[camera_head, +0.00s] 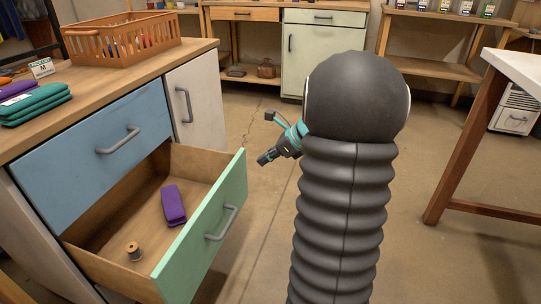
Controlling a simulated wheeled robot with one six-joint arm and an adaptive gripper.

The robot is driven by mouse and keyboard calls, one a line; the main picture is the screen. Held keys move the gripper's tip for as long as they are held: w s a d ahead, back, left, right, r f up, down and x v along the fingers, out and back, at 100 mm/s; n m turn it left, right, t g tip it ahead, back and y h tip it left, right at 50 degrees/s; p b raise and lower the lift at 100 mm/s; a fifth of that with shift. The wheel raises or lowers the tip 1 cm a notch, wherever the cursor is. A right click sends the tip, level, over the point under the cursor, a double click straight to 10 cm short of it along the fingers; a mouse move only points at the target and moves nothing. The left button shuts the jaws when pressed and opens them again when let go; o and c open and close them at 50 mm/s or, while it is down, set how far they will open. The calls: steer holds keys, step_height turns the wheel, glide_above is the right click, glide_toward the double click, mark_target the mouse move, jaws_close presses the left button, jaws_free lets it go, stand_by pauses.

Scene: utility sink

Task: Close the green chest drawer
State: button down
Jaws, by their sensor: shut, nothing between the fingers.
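The green-fronted drawer (203,238) stands pulled well out from the wooden chest at the left, below a shut blue drawer (98,148). Its grey handle (222,224) is on the outer face. Inside lie a purple folded cloth (173,205) and a small thread spool (134,251). My gripper (267,137) shows to the right of the drawer's far front corner, apart from it in the picture. It is shut and empty. My dark column and arm hide part of the floor and the rest of the arm.
On the chest top (113,72) are an orange basket (122,42) and folded green cloths (37,104). A white-topped table (521,68) stands at the right. Floor (255,200) is open between the drawer and my column.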

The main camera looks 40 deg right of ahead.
mark_target(235, 169)
steer(key=w+a+f, duration=0.2)
steer(key=w, duration=0.1)
steer(key=w+a+f, duration=0.1)
steer(key=w+a, duration=0.1)
steer(key=shift+w+a+f+b, duration=0.1)
steer(key=shift+w+f+b, duration=0.1)
steer(key=shift+f+b, duration=0.15)
steer(key=shift+w+a, duration=0.25)
steer(key=shift+w, duration=0.1)
steer(key=shift+d, duration=0.1)
